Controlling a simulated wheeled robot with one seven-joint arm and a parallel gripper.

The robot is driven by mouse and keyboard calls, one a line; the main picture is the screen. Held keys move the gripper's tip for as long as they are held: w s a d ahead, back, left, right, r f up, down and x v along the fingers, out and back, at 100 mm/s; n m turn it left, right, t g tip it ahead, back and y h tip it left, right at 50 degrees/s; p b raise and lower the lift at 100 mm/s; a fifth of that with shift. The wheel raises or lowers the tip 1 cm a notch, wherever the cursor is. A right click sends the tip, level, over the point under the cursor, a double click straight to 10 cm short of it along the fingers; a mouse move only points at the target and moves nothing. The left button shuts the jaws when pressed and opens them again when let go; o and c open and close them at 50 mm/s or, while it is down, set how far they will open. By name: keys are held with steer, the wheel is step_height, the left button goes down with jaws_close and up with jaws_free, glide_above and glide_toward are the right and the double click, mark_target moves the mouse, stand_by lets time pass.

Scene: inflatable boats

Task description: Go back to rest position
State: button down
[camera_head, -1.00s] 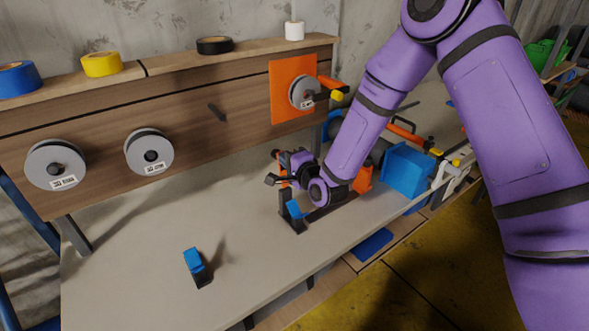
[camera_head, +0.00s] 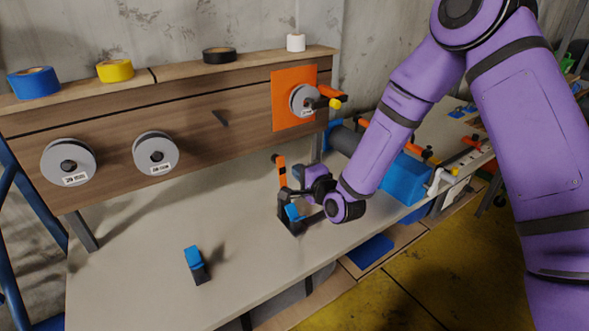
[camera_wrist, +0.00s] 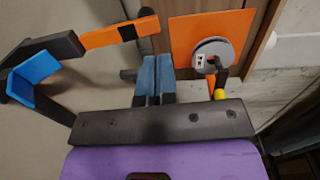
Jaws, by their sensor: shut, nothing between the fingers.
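My gripper (camera_head: 284,193) is above the workbench (camera_head: 150,240), with its fingers pointing left. In the wrist view its two blue-tipped fingers (camera_wrist: 155,72) are together with nothing between them. A black-and-blue holder (camera_head: 291,218) stands on the bench just below the gripper, and it also shows at the left of the wrist view (camera_wrist: 38,70). An orange-and-black upright piece (camera_head: 281,172) stands beside the fingers, apart from them in the wrist view (camera_wrist: 112,35).
A second black-and-blue holder (camera_head: 195,264) stands at the front left. A blue bin (camera_head: 402,180) and several tools are right of my arm. Behind are an orange panel (camera_head: 287,82) with a spool and a shelf of tape rolls (camera_head: 115,70). The bench's left part is mostly clear.

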steer(key=s+d+r+n+g+h, duration=0.2)
steer(key=s+d+r+n+h, duration=0.25)
steer(key=d+r, duration=0.5)
steer(key=s+d+r+n+g+h, duration=0.25)
steer(key=s+d+r, duration=0.35)
steer(key=d+r, duration=0.3)
steer(key=s+d+r+n+g+h, duration=0.1)
steer(key=s+d, duration=0.3)
steer(key=s, duration=0.4)
steer(key=s+d+r+n+g, duration=0.1)
steer(key=s+d+r+g, duration=0.1)
steer(key=s, duration=0.6)
steer(key=s+d+r+n+g+h, duration=0.1)
steer(key=s+d+r+n, duration=0.1)
steer(key=s+d+r, duration=0.3)
steer(key=s, duration=0.4)
steer(key=shift+d+h, duration=0.3)
steer(key=shift+d, duration=0.05)
